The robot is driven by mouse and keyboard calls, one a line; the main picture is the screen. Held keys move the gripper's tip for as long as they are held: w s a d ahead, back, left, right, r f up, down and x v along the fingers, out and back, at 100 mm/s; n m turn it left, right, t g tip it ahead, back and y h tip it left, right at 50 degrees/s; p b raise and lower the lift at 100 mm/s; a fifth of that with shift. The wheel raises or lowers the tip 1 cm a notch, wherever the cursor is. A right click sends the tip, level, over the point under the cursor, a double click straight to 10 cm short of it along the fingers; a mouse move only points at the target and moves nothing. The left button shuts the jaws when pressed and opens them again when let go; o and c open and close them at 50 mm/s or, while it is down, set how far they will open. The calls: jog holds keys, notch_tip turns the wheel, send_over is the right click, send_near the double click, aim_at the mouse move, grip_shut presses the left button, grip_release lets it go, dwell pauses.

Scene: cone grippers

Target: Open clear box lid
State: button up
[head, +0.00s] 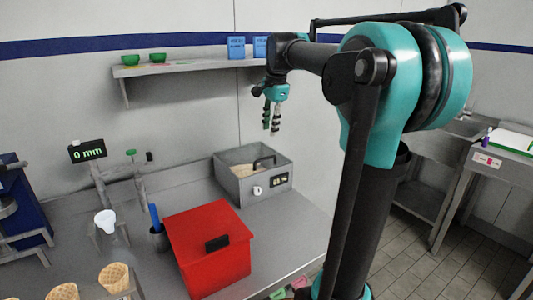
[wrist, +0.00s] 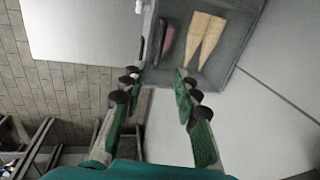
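The clear box (head: 232,185) is a grey metal case at the back of the counter, against the wall. Its top (head: 240,163) looks see-through, with tan cones visible beneath and a dark handle (head: 264,162) on it. The lid looks closed. In the wrist view, the box (wrist: 233,50) is at the top, with two cones (wrist: 205,40) and the handle (wrist: 166,40) showing. My gripper (head: 271,129) hangs above the box, apart from it, fingers pointing down. In the wrist view my gripper (wrist: 158,76) has its fingers spread with nothing between them.
A red box (head: 208,250) with a dark handle stands in front of the clear box. A wall shelf (head: 190,66) with green bowls and blue boxes is behind, left of my gripper. Waffle cones (head: 113,278) stand at the front left. Counter right of the red box is bare.

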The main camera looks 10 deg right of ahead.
aim_at(267, 158)
jog(key=f, duration=0.3)
jog(key=w+f, duration=0.1)
jog(key=f, duration=0.3)
jog(key=w+f, duration=0.1)
jog(key=f, duration=0.3)
jog(key=shift+a+f, duration=0.1)
jog(key=shift+a, duration=0.3)
grip_shut()
